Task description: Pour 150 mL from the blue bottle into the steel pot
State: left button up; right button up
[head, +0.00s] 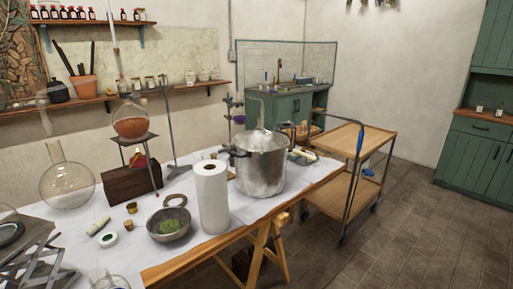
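The steel pot (261,174) stands on the long white-covered table (110,258), toward its far right end. It is large and upright, and its contents are hidden by the rim and the viewing angle. I cannot make out a blue bottle with certainty in the head view. Neither of my grippers is in view.
A paper towel roll (212,196) stands in front of the pot, with a metal bowl (169,226) to its left. A round flask (68,186) and a heated flask (131,124) stand farther left. A wooden cart (343,138) is at right; floor beyond is clear.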

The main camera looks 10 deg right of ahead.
aim_at(261, 156)
jog(key=u, duration=0.1)
jog(key=i, duration=0.5)
jog(key=z, duration=0.85)
